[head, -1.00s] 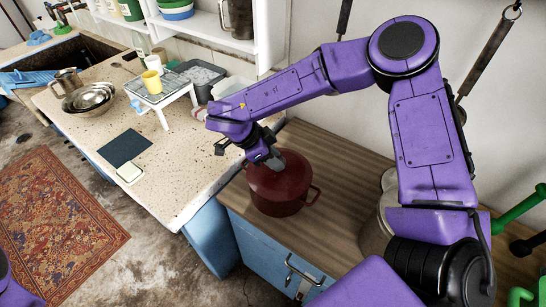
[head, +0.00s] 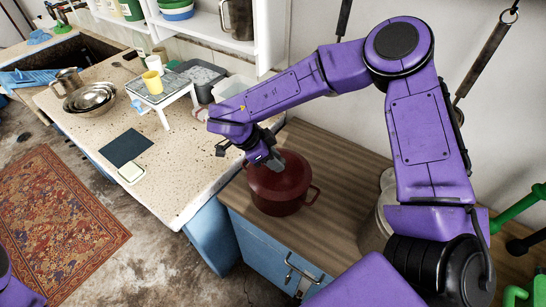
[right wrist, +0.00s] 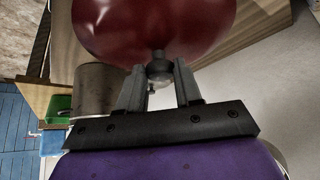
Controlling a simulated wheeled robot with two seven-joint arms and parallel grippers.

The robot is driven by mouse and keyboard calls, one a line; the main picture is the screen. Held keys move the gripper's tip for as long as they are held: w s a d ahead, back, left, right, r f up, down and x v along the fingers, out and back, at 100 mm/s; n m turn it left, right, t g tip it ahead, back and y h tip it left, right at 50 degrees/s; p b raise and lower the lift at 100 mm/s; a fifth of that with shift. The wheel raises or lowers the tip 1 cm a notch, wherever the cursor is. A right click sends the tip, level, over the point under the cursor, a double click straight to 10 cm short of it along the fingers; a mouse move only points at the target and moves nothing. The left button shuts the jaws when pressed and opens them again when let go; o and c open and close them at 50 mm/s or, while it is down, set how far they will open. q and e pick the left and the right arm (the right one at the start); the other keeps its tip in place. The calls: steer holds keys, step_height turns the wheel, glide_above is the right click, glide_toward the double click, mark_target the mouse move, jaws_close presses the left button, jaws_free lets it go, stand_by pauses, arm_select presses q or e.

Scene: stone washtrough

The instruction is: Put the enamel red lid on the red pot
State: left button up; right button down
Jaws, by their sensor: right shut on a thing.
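The red lid (head: 288,174) is a glossy dark red dome at the top of the red pot (head: 276,206), which stands on the wooden-topped cabinet. My right gripper (head: 272,163) comes down from the upper left and is shut on the lid's knob. In the right wrist view, the gripper's fingers (right wrist: 160,78) are around the knob, and the lid (right wrist: 150,25) fills the top. The lid looks in line with the pot, but I cannot tell whether it rests fully on the rim. My left gripper is out of view.
A metal canister (head: 374,233) stands right of the pot, partly behind my right arm. The speckled counter (head: 185,165) lies left, with a dark mat (head: 125,148), metal bowls (head: 90,99) and a small white stand (head: 163,92).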

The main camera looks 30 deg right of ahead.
stand_by(0.4)
steer(key=shift+c, duration=0.9)
jaws_free()
step_height(320, 180, up, 7)
steer(key=p, duration=0.7)
steer(key=shift+p, duration=0.4)
